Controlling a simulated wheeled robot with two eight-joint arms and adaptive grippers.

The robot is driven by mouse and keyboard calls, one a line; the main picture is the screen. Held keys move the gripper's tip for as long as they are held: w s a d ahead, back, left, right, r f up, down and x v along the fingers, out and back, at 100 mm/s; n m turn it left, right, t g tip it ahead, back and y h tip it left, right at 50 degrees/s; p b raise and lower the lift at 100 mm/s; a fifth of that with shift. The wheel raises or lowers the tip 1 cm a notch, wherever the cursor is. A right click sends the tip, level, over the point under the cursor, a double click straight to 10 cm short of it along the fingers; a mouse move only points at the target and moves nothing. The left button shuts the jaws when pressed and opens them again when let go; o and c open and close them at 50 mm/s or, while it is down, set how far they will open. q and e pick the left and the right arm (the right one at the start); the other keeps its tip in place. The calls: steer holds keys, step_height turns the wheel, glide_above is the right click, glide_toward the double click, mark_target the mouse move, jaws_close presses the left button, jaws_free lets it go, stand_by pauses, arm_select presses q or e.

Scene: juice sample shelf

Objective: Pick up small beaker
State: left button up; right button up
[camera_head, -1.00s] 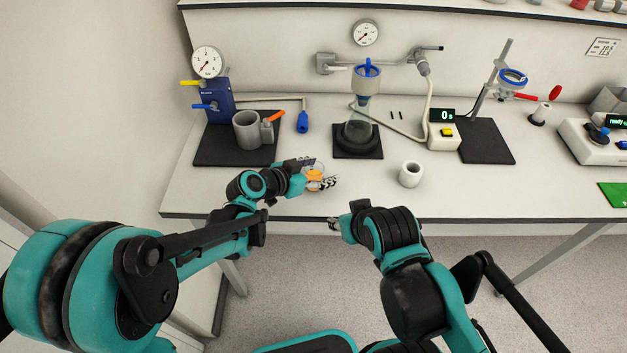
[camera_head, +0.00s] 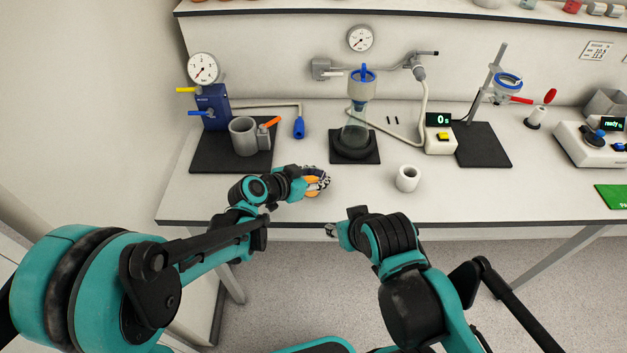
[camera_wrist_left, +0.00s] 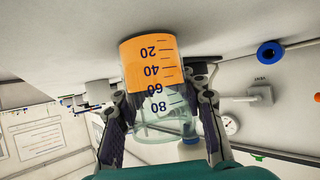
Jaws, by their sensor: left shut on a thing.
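The small beaker (camera_wrist_left: 155,68) is clear with dark volume marks and holds orange liquid. In the left wrist view, my left gripper (camera_wrist_left: 165,112) has one finger on each side of its clear part and is shut on it. In the head view, my left gripper (camera_head: 318,180) is over the front of the bench, and only a bit of the orange beaker (camera_head: 312,192) shows between its fingers. Whether the beaker touches the bench is hard to tell. My right gripper (camera_head: 333,230) is at the bench's front edge, small and partly hidden by its arm, so its jaws are unclear.
A white cup (camera_head: 407,179) stands right of my left gripper. Behind is a flask with a funnel (camera_head: 357,125) on a black mat. A grey cylinder (camera_head: 243,136) stands by a blue pump (camera_head: 213,107) at left.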

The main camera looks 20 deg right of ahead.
arm_select(q)
steer(key=shift+r+p, duration=0.6)
steer(key=shift+r, duration=0.45)
steer(key=shift+c, duration=0.2)
steer(key=shift+s+d+r+p, duration=0.15)
steer(key=shift+r+p, duration=0.2)
steer(key=shift+r, duration=0.3)
steer(key=shift+s+d+r+p, duration=0.15)
steer(key=shift+r+p, duration=0.15)
steer(key=shift+r, duration=0.3)
steer(key=s+d+r+p, duration=0.3)
steer(key=s+d+r, duration=0.3)
steer(key=d, duration=0.2)
steer(key=shift+d+r+p, duration=0.15)
steer(key=shift+d+p, duration=0.2)
steer(key=shift+d, duration=0.05)
jaws_close()
